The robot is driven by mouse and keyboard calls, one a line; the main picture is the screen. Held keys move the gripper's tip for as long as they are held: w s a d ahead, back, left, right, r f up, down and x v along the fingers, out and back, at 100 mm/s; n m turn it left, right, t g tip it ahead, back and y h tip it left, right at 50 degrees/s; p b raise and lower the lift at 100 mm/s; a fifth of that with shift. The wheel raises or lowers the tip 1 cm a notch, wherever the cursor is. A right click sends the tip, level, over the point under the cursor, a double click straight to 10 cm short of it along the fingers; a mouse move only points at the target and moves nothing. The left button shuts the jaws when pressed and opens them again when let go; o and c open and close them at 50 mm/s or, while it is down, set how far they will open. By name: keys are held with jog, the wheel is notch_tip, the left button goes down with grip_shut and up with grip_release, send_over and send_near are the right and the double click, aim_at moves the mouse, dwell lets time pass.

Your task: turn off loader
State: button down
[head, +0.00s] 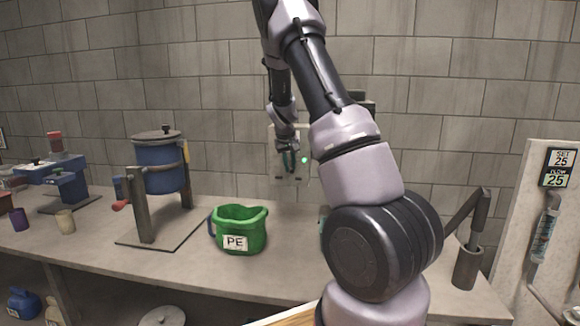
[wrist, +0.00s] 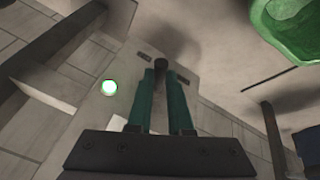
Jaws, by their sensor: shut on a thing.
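A pale box on the back wall, which I take for the loader (head: 297,179), has a green lamp (head: 304,160) that is lit. The lamp also glows in the wrist view (wrist: 109,87), left of my fingers. My gripper (head: 289,161) is at the front of this box. In the wrist view its two teal fingers (wrist: 161,80) are shut on a dark round-ended knob or lever (wrist: 161,65) that stands out from the box. The fingers hide the lower part of the knob.
A green bucket (head: 254,231) labelled PE stands on the bench (head: 180,262) below and left. A blue drum on a stand (head: 160,167) is further left. A dark lever in a cup (head: 466,266) and a panel with two displays (head: 560,168) are at right.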

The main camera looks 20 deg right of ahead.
jog(key=shift+w+a+m+g+h, duration=0.4)
jog(key=shift+m+g, duration=0.2)
jog(key=shift+m, duration=0.95)
jog(key=shift+w+a+m+g+h, duration=0.25)
jog(key=shift+w+a+m+g, duration=0.3)
jog(key=shift+m, duration=1.05)
jog(key=shift+w+a+m+g+h, duration=0.4)
jog(key=shift+m+g, duration=0.25)
jog(key=shift+m, duration=0.9)
jog(key=shift+s+a, duration=0.1)
jog(key=c, duration=0.8)
grip_release()
jog(key=v, duration=1.1)
